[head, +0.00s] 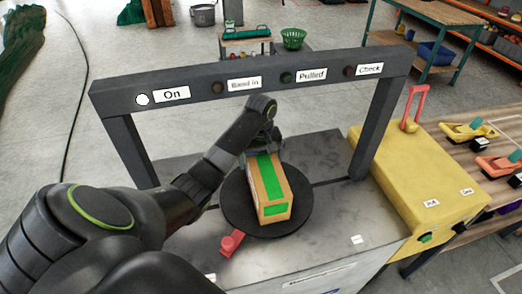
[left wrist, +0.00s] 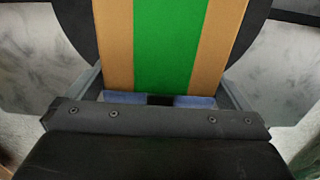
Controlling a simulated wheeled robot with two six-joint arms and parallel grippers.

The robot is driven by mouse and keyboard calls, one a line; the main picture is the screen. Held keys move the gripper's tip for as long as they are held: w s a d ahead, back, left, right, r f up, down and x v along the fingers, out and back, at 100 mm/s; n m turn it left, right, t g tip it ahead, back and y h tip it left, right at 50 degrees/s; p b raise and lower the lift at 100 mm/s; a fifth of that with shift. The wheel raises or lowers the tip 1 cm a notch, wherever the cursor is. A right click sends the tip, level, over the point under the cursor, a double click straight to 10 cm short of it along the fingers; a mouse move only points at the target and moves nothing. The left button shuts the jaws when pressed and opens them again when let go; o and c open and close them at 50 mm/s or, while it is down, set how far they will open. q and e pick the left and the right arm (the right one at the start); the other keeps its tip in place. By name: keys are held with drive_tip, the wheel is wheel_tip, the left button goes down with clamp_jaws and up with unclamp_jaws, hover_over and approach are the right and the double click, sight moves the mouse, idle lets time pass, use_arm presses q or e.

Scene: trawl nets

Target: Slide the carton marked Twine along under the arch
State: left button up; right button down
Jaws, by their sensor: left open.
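In the left wrist view the carton (left wrist: 165,45) runs between the two fingers (left wrist: 160,92). Whether the fingers touch its sides I cannot tell. My right gripper is not in view.
The arch has labels On, Band in, Pulled and Check; the lamp beside On is white. A yellow box (head: 425,185) with a red handle stands right of the arch, beside a wooden table with tools.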

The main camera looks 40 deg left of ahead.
use_arm(q)
wheel_tip(320, 180, down, 2)
drive_tip(key=shift+w+a+f, duration=0.1)
drive_tip(key=shift+f, duration=0.2)
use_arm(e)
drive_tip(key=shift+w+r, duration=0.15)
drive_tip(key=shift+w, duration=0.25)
